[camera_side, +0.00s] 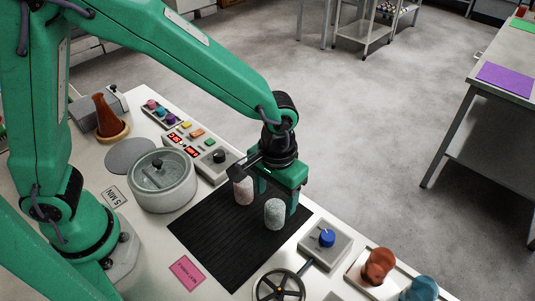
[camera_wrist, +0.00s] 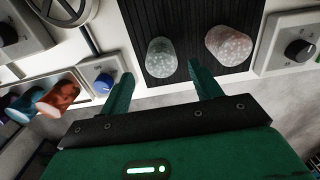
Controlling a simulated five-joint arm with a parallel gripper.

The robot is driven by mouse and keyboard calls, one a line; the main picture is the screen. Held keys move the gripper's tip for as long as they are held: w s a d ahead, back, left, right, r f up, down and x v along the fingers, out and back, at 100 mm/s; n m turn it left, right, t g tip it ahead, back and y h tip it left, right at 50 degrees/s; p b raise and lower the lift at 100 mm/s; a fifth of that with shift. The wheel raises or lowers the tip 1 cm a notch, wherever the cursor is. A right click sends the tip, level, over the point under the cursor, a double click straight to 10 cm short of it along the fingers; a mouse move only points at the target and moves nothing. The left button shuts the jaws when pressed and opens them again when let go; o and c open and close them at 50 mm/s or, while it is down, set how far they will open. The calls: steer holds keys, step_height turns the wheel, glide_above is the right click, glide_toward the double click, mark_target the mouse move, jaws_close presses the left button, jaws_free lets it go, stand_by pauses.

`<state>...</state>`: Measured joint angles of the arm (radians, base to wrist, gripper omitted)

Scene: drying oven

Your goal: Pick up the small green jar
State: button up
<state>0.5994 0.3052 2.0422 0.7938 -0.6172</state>
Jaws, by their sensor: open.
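The small green jar (camera_side: 275,213), pale grey-green and speckled, stands on the black ribbed mat (camera_side: 215,240). A similar pinkish speckled jar (camera_side: 243,190) stands on the same mat, further back left. My gripper (camera_side: 277,196) is open and low over the mat, close to the green jar. In the wrist view the green jar (camera_wrist: 161,56) appears in the gap between my two fingertips (camera_wrist: 160,72), mostly beyond them, with no clear contact. The pink jar (camera_wrist: 229,43) lies to the right of the right finger there, outside the jaws.
A box with a blue knob (camera_side: 327,238), a handwheel (camera_side: 279,287) and a tray with a red-brown jar (camera_side: 378,266) and a blue jar (camera_side: 420,289) sit right of or in front of the mat. A round lidded pot (camera_side: 161,180) and a button panel (camera_side: 187,136) stand at left.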

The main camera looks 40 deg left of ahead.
mark_target(275, 207)
steer(key=shift+a+f, duration=0.1)
steer(key=shift+f, duration=3.7)
steer(key=c, duration=1)
